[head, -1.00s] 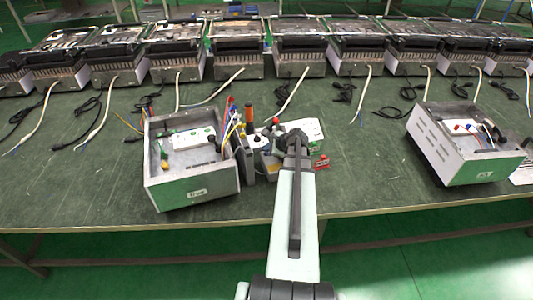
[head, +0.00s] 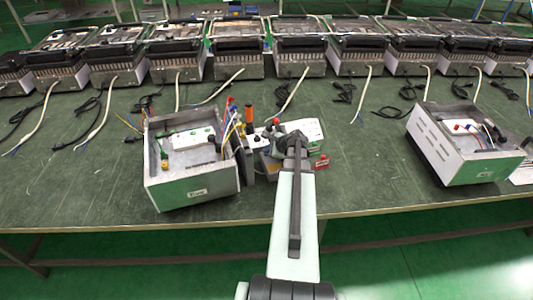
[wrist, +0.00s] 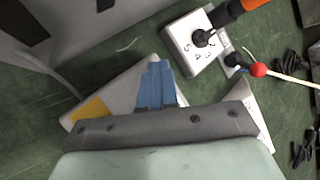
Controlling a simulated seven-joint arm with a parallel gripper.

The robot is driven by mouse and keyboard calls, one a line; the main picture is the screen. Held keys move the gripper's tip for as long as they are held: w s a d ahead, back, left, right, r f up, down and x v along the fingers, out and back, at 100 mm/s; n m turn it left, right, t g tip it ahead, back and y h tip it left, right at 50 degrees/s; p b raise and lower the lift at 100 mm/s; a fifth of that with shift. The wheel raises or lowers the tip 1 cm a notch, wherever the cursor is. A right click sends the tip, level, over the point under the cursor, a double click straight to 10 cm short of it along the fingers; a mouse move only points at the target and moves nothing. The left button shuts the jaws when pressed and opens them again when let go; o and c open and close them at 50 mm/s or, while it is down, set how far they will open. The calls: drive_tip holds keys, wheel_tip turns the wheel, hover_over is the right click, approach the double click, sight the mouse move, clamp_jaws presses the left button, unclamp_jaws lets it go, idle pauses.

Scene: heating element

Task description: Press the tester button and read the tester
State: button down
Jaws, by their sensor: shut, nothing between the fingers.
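My gripper's blue fingers (wrist: 157,84) are shut and empty in the wrist view, over a pale, wedge-shaped device (wrist: 122,88) with a yellow patch. I cannot tell whether the fingertips touch it. A white box with a black knob (wrist: 200,38) and dial markings stands just ahead of the fingers. I cannot tell which of these is the tester; no button or reading is legible. In the head view my wrist hides the gripper and part of the devices, including a white-and-green unit (head: 312,127).
An open metal housing (head: 190,192) stands left of my arm, another (head: 468,165) at the right. Heater units line the back. The green table (head: 375,165) is clear right of my arm.

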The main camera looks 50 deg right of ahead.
idle(0.4)
drive_tip(key=shift+r, duration=0.85)
drive_tip(key=shift+r, duration=0.1)
drive_tip(key=shift+r, duration=2.4)
